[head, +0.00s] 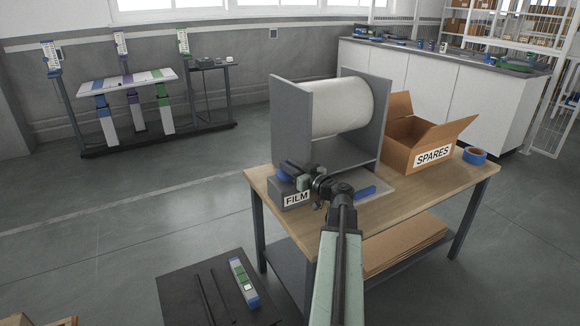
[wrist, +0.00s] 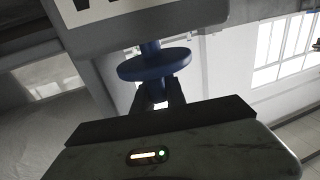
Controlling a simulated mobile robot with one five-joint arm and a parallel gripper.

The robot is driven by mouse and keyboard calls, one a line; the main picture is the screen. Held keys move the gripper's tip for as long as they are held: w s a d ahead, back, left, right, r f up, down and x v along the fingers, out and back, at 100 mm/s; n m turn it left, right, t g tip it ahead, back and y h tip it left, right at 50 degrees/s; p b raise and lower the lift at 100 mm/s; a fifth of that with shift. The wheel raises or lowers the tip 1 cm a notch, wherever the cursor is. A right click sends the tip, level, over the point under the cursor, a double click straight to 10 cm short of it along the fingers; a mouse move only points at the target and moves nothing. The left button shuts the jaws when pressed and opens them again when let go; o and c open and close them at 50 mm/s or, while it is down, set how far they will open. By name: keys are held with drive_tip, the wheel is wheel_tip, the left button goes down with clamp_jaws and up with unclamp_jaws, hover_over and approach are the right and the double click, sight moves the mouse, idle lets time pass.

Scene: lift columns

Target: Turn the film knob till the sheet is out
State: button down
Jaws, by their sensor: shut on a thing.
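The film dispenser holds a large white film roll (head: 338,107) between two grey side plates on the wooden table. Its grey box, labelled FILM (head: 296,198), is at the front left. The blue film knob shows in the wrist view as a round disc on a short stem (wrist: 155,64). My gripper (wrist: 160,98) is shut on the knob, with its dark fingers just under the disc. I cannot make out a loose sheet.
A blue bar (head: 365,192) lies at the dispenser's front. A dark low platform (head: 212,296) is on the floor at front left.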

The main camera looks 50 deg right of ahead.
drive_tip(key=shift+m+h, duration=0.4)
drive_tip(key=shift+h, duration=0.3)
drive_tip(key=c, duration=1.4)
unclamp_jaws()
drive_tip(key=shift+o, duration=0.2)
